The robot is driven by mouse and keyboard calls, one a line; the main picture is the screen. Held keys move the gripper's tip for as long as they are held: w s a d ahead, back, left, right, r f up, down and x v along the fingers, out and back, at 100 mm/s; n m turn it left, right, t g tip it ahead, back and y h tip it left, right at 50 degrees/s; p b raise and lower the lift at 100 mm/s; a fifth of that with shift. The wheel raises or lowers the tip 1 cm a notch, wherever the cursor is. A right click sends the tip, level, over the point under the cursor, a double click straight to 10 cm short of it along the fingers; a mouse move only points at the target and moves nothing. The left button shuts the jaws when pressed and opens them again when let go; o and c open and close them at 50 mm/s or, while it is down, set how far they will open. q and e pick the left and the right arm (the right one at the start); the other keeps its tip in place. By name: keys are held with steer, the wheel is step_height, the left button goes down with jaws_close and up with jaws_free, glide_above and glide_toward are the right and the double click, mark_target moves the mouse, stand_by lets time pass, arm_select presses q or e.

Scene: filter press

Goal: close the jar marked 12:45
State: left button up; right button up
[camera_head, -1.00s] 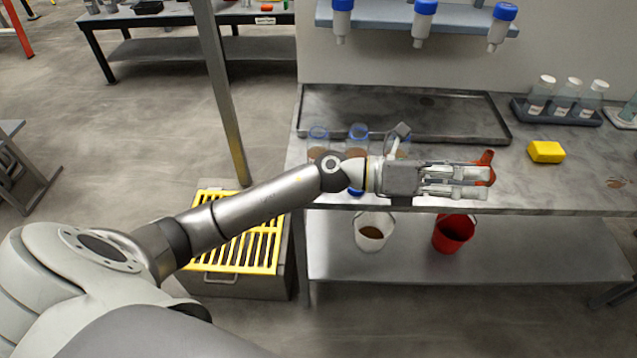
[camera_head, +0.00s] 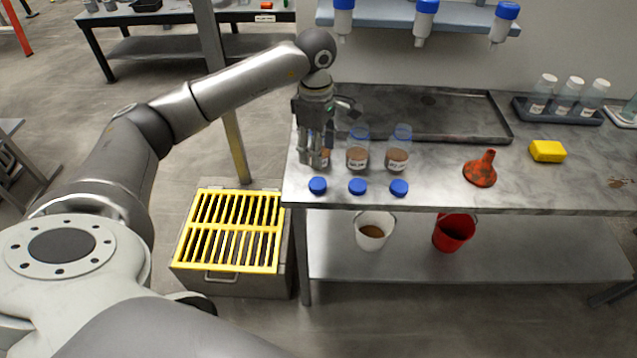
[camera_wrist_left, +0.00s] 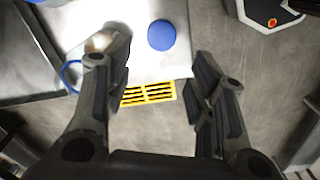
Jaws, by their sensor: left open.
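Three open clear jars with brown contents stand in a row on the metal bench: a middle jar (camera_head: 358,152), a right jar (camera_head: 398,150) and a left jar (camera_head: 326,157) mostly hidden behind my left gripper. Their labels are too small to read surely. A blue lid lies before each: left lid (camera_head: 317,185), middle lid (camera_head: 357,186), right lid (camera_head: 399,187). My left gripper (camera_head: 314,160) points down, open, at the left jar. In the left wrist view one blue lid (camera_wrist_left: 161,34) shows beyond the open fingers, and a blue-rimmed jar (camera_wrist_left: 70,76) is partly hidden by the left finger.
An orange funnel (camera_head: 481,170) and a yellow sponge (camera_head: 547,151) lie to the right on the bench. A dark tray (camera_head: 450,130) lies behind the jars. Bottles hang from the shelf (camera_head: 385,14) above. The bench's front edge is close to the lids.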

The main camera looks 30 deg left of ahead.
arm_select(q)
steer(key=shift+a, duration=0.25)
steer(key=p, duration=0.1)
glide_above(316, 182)
steer(key=shift+f, duration=2.75)
step_height(316, 182, down, 5)
steer(key=shift+s+d+r+p, duration=0.1)
steer(key=shift+r+p, duration=0.1)
steer(key=shift+p, duration=0.85)
steer(key=shift+f, duration=0.3)
